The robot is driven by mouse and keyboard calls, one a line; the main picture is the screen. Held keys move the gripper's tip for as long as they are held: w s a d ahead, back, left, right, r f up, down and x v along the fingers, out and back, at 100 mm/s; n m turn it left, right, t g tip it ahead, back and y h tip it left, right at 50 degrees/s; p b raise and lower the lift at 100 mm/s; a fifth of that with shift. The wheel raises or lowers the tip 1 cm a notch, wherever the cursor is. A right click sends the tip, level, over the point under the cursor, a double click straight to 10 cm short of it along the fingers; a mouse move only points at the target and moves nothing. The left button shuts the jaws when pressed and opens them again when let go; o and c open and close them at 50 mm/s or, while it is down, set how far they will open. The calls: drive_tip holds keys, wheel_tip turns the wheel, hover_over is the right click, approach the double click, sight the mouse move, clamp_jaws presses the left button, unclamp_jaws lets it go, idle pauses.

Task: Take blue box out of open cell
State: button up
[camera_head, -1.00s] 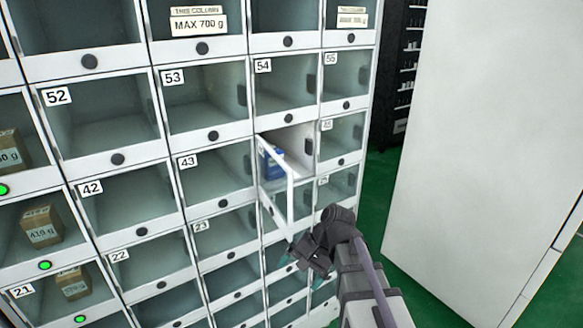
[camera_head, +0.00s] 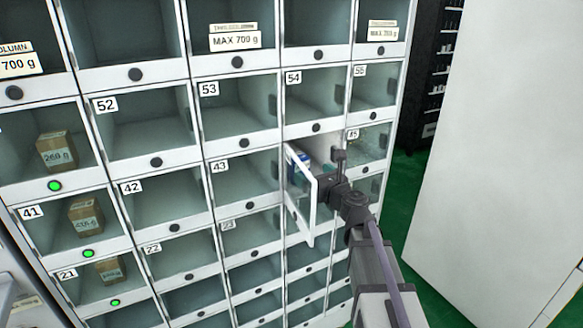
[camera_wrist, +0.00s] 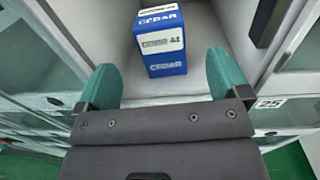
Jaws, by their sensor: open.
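The blue box (camera_wrist: 161,42), with white bands and the word CEDAR, stands inside the open cell (camera_wrist: 205,28) in the wrist view. In the head view only part of the blue box (camera_head: 293,158) shows past the open door. The cell door (camera_head: 303,195) is swung outward, left of my gripper. My gripper (camera_wrist: 164,82) is open, with its two teal fingers at the cell's mouth. The box is ahead of the fingers and between their lines, with nothing held. In the head view the fingertips are mostly hidden by the door and wrist.
Closed glass-fronted cells surround the open one, and several on the left hold brown boxes (camera_head: 87,217). A latch block (camera_wrist: 268,22) sits on the cell's right side in the wrist view. A large white panel (camera_head: 500,130) stands to the right, with green floor before it.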

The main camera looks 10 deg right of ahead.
drive_tip(key=x, duration=0.9)
drive_tip(key=shift+w+f, duration=0.2)
drive_tip(key=shift+w, duration=0.05)
drive_tip(key=shift+a, duration=0.1)
drive_tip(key=shift+c, duration=0.4)
drive_tip(key=c, duration=1)
drive_tip(key=shift+r, duration=0.25)
drive_tip(key=shift+s+r+p, duration=0.15)
drive_tip(key=shift+r+p, duration=0.1)
drive_tip(key=shift+p, duration=0.1)
drive_tip(key=v, duration=1.8)
drive_tip(key=shift+f, duration=0.15)
